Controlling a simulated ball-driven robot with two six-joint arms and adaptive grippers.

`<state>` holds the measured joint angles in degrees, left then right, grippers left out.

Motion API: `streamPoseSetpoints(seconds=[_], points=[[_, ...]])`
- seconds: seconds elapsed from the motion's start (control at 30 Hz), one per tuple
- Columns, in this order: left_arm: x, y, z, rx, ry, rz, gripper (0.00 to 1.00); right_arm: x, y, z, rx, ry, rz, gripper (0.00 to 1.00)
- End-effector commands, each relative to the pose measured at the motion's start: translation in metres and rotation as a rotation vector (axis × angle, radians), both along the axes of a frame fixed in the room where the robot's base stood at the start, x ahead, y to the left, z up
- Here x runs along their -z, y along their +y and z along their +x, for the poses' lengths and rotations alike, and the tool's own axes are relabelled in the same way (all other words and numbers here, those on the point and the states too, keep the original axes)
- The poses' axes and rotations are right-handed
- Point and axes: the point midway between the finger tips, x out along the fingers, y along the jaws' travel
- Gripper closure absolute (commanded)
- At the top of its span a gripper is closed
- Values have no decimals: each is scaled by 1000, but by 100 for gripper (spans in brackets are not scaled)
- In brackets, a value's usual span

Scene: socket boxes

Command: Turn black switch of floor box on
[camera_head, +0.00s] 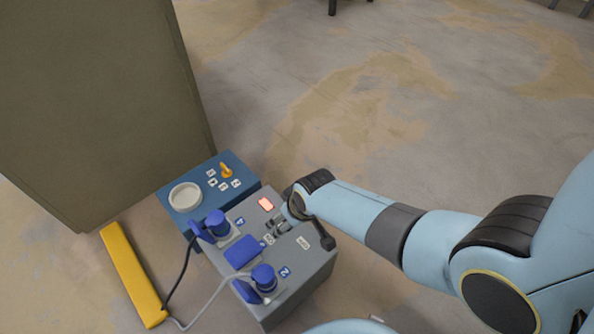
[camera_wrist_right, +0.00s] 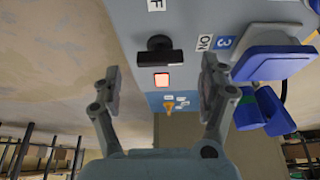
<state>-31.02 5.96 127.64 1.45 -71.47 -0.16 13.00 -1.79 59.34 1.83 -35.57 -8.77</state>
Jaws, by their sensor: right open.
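The grey floor box (camera_head: 290,270) stands on the floor with blue sockets, ON and OFF labels and a lit red lamp (camera_head: 265,204). In the right wrist view the black switch (camera_wrist_right: 160,57) lies between the ON label and the partly cut-off OFF label, beside the red lamp (camera_wrist_right: 161,80). Its bar runs across the picture. My right gripper (camera_wrist_right: 160,72) is open, its fingers on either side of the switch and lamp, apart from the switch. My left gripper is not in view.
A blue box (camera_head: 185,224) with a yellow switch (camera_head: 226,171) and round white cover adjoins the grey box. Blue plugs (camera_head: 264,278) with cables sit in the sockets. A tall brown cabinet (camera_head: 95,90) stands at left, with a yellow bar (camera_head: 130,272) on the floor.

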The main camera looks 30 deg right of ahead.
Motion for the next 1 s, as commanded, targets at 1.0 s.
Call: streamPoseSetpoints(seconds=[1.0], points=[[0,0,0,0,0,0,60,-88,-5,-37,1,1,0,23]])
